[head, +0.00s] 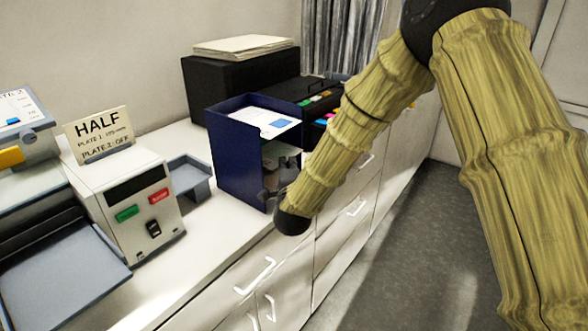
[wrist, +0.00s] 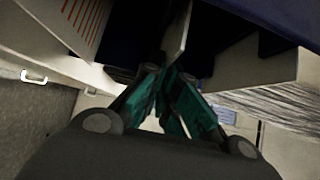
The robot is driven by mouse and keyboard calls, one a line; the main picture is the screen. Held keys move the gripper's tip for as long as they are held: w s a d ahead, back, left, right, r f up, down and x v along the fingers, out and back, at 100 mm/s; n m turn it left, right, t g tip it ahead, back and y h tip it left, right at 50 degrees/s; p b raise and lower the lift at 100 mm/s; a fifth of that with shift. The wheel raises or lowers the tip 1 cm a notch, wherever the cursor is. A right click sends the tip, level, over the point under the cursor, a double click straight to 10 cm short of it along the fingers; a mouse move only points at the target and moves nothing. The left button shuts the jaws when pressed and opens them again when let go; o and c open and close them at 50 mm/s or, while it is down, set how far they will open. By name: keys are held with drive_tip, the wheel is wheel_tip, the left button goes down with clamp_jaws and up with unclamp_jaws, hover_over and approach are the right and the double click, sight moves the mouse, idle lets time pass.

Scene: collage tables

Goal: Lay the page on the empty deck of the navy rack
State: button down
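The navy rack (head: 236,160) stands on the counter in the head view. A white page with a blue patch (head: 272,123) lies on its upper deck. The lower deck is open at the front and mostly shaded. My gripper (head: 278,190) is at that lower opening, partly hidden by my arm. In the wrist view my gripper (wrist: 166,72) has its teal fingers drawn together at the tips. A thin pale sheet (wrist: 181,32), seen almost edge-on, rises from between them and appears to be the page. Navy rack parts show around it.
A white machine (head: 130,190) with a HALF sign (head: 97,134) and a small grey tray (head: 188,178) stand left of the rack. A black box (head: 235,78) bearing a paper stack (head: 245,46) is behind. A red-striped surface (wrist: 78,22) shows in the wrist view.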

drive_tip(key=shift+w+a, duration=0.2)
drive_tip(key=shift+a, duration=0.1)
drive_tip(key=c, duration=2.2)
unclamp_jaws()
drive_tip(key=o, duration=0.6)
drive_tip(key=shift+o, duration=0.2)
drive_tip(key=s+d, duration=0.1)
drive_tip(key=s, duration=1.1)
